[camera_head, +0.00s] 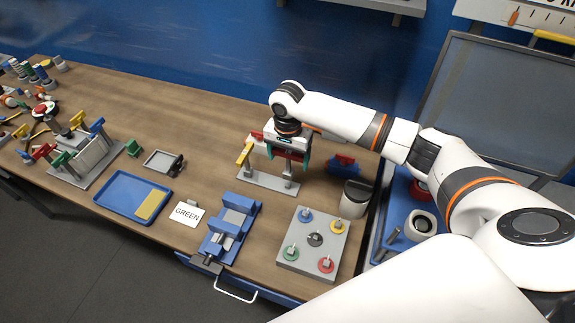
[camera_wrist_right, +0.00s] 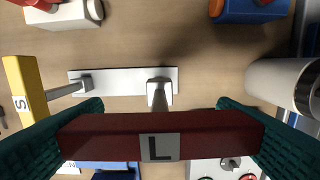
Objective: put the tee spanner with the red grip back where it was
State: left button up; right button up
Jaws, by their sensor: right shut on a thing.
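The tee spanner with the dark red grip (camera_wrist_right: 105,138), marked L, is held crosswise between the teal fingers of my right gripper (camera_wrist_right: 160,135). In the head view my right gripper (camera_head: 288,155) is above the pale stand plate (camera_head: 262,181). My left gripper is not in view.
A blue fixture (camera_head: 230,228) and a grey board with coloured discs (camera_head: 306,262) are in front. A blue tray (camera_head: 115,192) lies left.

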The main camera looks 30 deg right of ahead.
aim_at(288, 171)
notch_tip(288, 171, down, 4)
jog(key=shift+w+f+p, duration=0.1)
jog(key=shift+p, duration=0.3)
jog(key=shift+a, duration=0.1)
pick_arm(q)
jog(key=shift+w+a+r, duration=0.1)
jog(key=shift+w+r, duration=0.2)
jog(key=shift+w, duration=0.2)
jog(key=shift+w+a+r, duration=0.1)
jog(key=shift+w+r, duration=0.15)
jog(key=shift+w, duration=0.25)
pick_arm(e)
jog(key=shift+f, duration=0.45)
jog(key=shift+f, duration=0.1)
jog(key=o, duration=1.3)
jog(key=shift+c, duration=0.2)
notch_tip(288, 171, up, 12)
jog(key=b, duration=0.3)
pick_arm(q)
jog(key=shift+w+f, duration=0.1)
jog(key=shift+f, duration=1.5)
pick_arm(e)
jog(key=shift+r, duration=0.65)
